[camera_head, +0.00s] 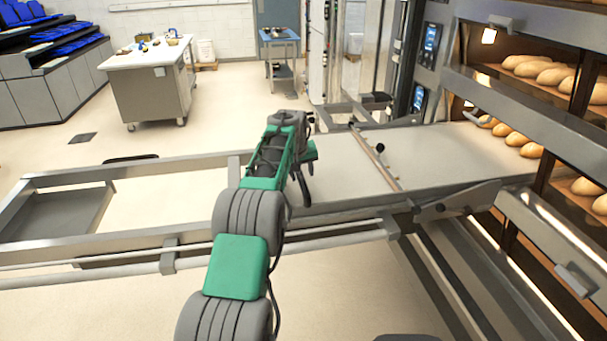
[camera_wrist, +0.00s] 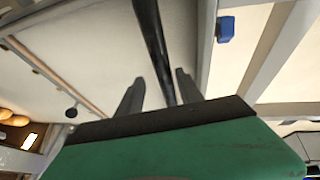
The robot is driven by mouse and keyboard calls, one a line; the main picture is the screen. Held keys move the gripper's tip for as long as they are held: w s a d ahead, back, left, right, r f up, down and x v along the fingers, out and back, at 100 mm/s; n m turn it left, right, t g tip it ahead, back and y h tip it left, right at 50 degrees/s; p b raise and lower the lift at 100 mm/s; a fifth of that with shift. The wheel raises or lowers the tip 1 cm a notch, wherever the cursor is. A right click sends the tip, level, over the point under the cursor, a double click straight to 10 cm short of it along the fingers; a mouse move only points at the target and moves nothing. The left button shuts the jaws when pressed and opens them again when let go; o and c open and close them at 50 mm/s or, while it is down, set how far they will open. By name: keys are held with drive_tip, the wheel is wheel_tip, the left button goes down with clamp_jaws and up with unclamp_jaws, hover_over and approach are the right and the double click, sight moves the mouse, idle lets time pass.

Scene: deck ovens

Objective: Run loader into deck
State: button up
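The loader (camera_head: 345,190) is a long metal frame with a pale flat bed, running left to right. Its right end meets the mouth of an oven deck (camera_head: 525,165); how far it reaches inside is hidden. A thin crossbar with a dark round knob (camera_head: 380,148) lies over the bed; the knob also shows in the wrist view (camera_wrist: 71,113). My gripper (camera_head: 308,160) is over the loader's middle. In the wrist view my gripper (camera_wrist: 160,75) has its two fingers apart, with a dark bar (camera_wrist: 152,35) running between them. Pale gaps show beside the bar; firm contact is not visible.
The deck ovens (camera_head: 520,105) stand at right, with several loaves (camera_head: 540,70) on lit decks. A white wheeled counter (camera_head: 150,85) stands at back left and a small blue-topped cart (camera_head: 280,40) at the back. Floor in front of the loader (camera_head: 330,290) is mostly clear.

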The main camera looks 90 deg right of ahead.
drive_tip(key=b+v, duration=0.2)
drive_tip(key=v, duration=0.5)
drive_tip(key=shift+r, duration=0.35)
drive_tip(key=shift+w, duration=0.1)
